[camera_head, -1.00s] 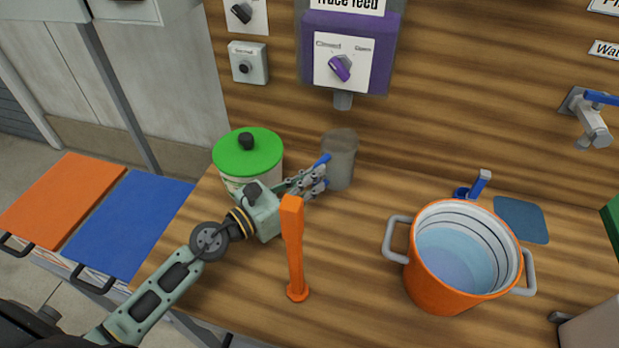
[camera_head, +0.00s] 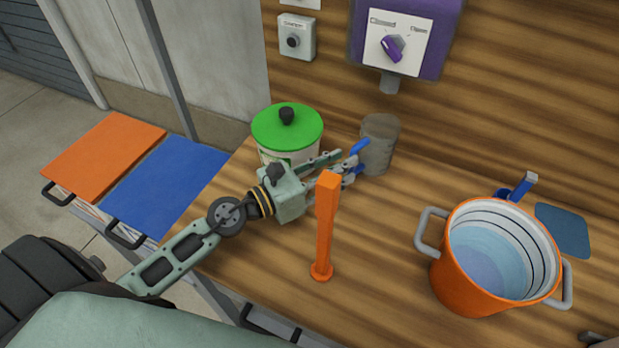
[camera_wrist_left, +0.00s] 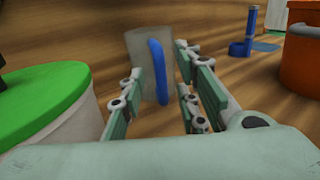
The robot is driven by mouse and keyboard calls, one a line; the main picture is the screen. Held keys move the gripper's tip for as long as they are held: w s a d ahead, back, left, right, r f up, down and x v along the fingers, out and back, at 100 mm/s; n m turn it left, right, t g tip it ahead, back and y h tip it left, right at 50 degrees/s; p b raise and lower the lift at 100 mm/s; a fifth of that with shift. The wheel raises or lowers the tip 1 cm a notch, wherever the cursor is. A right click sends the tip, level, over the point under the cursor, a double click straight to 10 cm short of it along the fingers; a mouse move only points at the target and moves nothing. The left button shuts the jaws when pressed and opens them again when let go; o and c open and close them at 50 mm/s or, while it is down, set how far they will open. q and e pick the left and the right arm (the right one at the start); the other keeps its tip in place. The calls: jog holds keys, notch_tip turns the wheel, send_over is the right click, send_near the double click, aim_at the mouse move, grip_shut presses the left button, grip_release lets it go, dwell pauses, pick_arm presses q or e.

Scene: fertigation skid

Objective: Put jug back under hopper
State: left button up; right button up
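The jug (camera_head: 378,150) is a grey translucent cup with a blue handle (camera_head: 358,147). It stands upright on the wooden counter, roughly below the spout (camera_head: 389,82) of the purple hopper (camera_head: 445,45), whose knob sits on a white plate. I cannot tell if it is exactly centred. My left gripper (camera_head: 344,168) is at the jug's handle side. In the left wrist view the jug (camera_wrist_left: 137,45) is ahead, and the open fingers (camera_wrist_left: 160,88) stand either side of the blue handle, with gaps visible.
A green-lidded pot (camera_head: 287,128) stands close beside my left gripper. An upright orange post (camera_head: 325,235) stands just in front of it. An orange bucket (camera_head: 470,275) with grey handles holds bluish liquid at right. A small blue dipper (camera_head: 517,190) and blue mat (camera_head: 563,230) lie behind.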

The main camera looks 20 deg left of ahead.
pick_arm(q)
jog(key=b+v, duration=0.4)
jog(key=v, duration=0.4)
jog(key=shift+s+a+f, duration=0.2)
jog(key=shift+s, duration=0.15)
jog(key=shift+s+a+r+b, duration=0.2)
jog(key=shift+s+b, duration=0.1)
